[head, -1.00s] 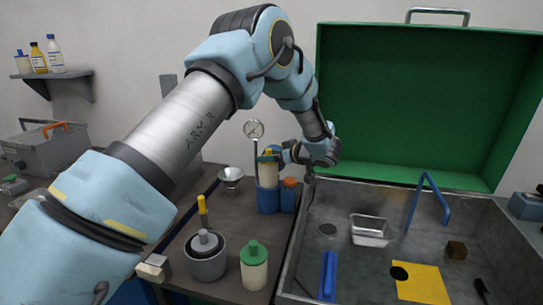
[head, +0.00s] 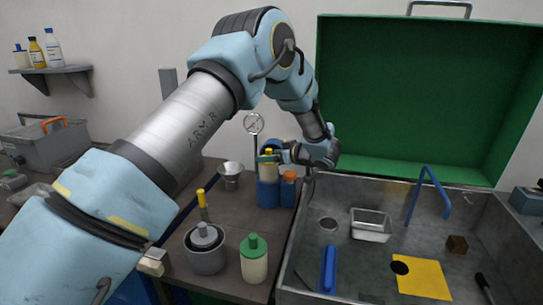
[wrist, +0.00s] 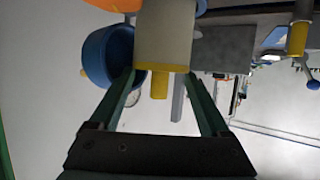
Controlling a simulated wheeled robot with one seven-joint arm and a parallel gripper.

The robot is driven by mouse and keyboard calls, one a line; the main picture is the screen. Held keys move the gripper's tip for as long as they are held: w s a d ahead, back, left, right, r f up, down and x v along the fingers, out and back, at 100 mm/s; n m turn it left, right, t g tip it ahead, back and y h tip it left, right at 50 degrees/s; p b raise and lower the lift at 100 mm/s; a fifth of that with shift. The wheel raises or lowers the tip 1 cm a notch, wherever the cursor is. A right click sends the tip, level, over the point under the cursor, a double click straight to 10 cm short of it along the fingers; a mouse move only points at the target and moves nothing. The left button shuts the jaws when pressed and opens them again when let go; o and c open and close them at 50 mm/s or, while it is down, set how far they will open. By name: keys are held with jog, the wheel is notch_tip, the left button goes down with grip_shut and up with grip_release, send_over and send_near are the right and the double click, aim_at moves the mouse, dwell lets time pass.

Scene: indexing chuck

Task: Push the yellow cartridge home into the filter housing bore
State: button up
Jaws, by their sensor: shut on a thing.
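My gripper (head: 268,158) is at the back of the bench, shut on the yellow cartridge (head: 268,171), a pale cylinder with a yellow top. In the wrist view the green fingers (wrist: 162,76) flank the cartridge's yellow band, and the cartridge (wrist: 164,38) shows its pale body and a yellow stub. The cartridge stands upright over the blue filter housing (head: 268,196). Its lower end is hidden, so I cannot tell how deep it sits in the bore.
A shorter blue cylinder with an orange top (head: 289,177) stands right beside the housing. A gauge (head: 254,123) rises behind. A green-capped jar (head: 254,262), grey pot (head: 206,252) and metal funnel (head: 231,172) stand on the bench. A metal tray (head: 330,205) lies to the right.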

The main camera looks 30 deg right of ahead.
aim_at(275, 174)
jog(key=shift+f+b, duration=1.7)
jog(key=shift+f, duration=1.6)
jog(key=o, duration=1.4)
jog(key=shift+f, duration=0.1)
jog(key=shift+s, duration=0.1)
jog(key=shift+b+v, duration=1.9)
jog(key=shift+v, duration=3.45)
